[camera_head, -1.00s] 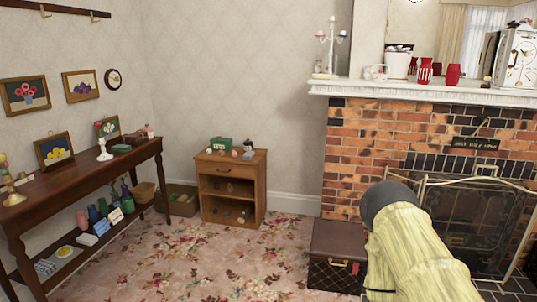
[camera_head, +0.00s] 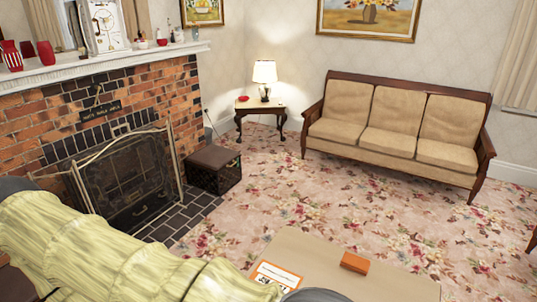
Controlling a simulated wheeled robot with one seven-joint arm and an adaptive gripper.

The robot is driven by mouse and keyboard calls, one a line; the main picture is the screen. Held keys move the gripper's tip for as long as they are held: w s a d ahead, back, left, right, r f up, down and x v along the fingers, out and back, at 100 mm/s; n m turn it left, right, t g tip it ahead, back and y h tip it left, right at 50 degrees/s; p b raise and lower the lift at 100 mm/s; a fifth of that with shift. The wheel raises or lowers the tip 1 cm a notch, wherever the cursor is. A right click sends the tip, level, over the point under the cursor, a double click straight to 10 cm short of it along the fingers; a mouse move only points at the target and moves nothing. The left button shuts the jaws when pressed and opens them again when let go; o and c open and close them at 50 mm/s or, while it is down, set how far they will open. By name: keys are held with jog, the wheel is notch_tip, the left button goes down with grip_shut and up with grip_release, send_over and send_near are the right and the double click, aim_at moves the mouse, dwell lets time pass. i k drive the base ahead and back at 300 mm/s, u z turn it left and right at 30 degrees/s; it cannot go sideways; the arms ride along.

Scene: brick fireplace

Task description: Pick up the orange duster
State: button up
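A small orange block (camera_head: 354,262), which looks like the orange duster, lies on a tan flat-topped surface (camera_head: 395,286) at the bottom of the head view. My arm, in a pale yellow ribbed cover, reaches across the lower left, and a dark grey part of it shows at the bottom edge left of the orange block. My gripper's fingers are not in view, so their distance from the block cannot be told.
A paper label (camera_head: 275,278) is on the tan surface. The fireplace screen (camera_head: 125,180) and a dark brown box (camera_head: 213,169) are at left. A lamp table (camera_head: 259,107) and a sofa (camera_head: 395,125) stand behind. Flowered carpet (camera_head: 310,190) lies clear between.

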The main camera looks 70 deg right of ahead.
aim_at(360, 265)
jog(key=z, duration=3.25)
jog(key=i, duration=1)
jog(key=u, duration=0.6)
